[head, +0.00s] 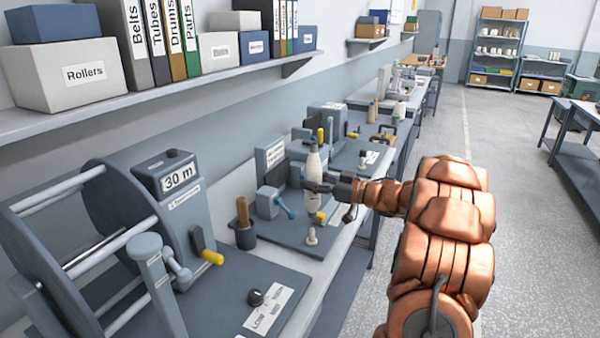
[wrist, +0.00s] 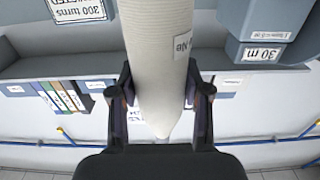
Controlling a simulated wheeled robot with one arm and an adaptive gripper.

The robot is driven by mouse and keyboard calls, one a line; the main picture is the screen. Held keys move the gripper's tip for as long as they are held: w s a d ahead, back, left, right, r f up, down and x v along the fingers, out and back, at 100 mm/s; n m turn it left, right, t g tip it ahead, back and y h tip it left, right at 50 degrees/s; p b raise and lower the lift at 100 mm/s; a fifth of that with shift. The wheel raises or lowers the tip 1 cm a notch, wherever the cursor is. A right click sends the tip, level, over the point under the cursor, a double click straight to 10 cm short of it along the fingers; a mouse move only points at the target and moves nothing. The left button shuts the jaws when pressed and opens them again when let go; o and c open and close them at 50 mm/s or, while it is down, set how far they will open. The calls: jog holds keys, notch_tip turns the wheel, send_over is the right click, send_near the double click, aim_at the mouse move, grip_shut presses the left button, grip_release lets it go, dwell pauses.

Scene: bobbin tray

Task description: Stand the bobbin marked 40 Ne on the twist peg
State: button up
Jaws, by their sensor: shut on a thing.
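A tall cream bobbin (head: 313,195) stands upright in my gripper (head: 328,186), above the grey base plate of a bench device with a blue lever. In the wrist view the bobbin (wrist: 157,60) fills the middle, with both fingers closed on its sides. A label on it shows "Ne" in part; its number cannot be read. A small pale peg (head: 311,237) stands empty at the near right corner of that plate, below and apart from the bobbin. No peg's name is readable.
A reel machine marked 30 m (head: 178,178) stands at the near left. A dark cup with a wooden handle (head: 244,228), a blue lever (head: 285,207) and a yellow knob (head: 320,217) are close by. A shelf (head: 150,102) with boxes and binders runs above. The right aisle is clear.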

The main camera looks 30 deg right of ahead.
aim_at(313, 209)
jog(key=shift+w+f, duration=0.15)
jog(key=shift+w, duration=0.1)
jog(key=shift+f+b, duration=1.55)
jog(key=shift+f, duration=0.3)
jog(key=shift+s+d, duration=0.1)
jog(key=shift+s, duration=0.1)
jog(key=shift+f+b, duration=0.95)
jog(key=shift+f, duration=1.85)
jog(key=o, duration=1.3)
jog(key=v, duration=1.2)
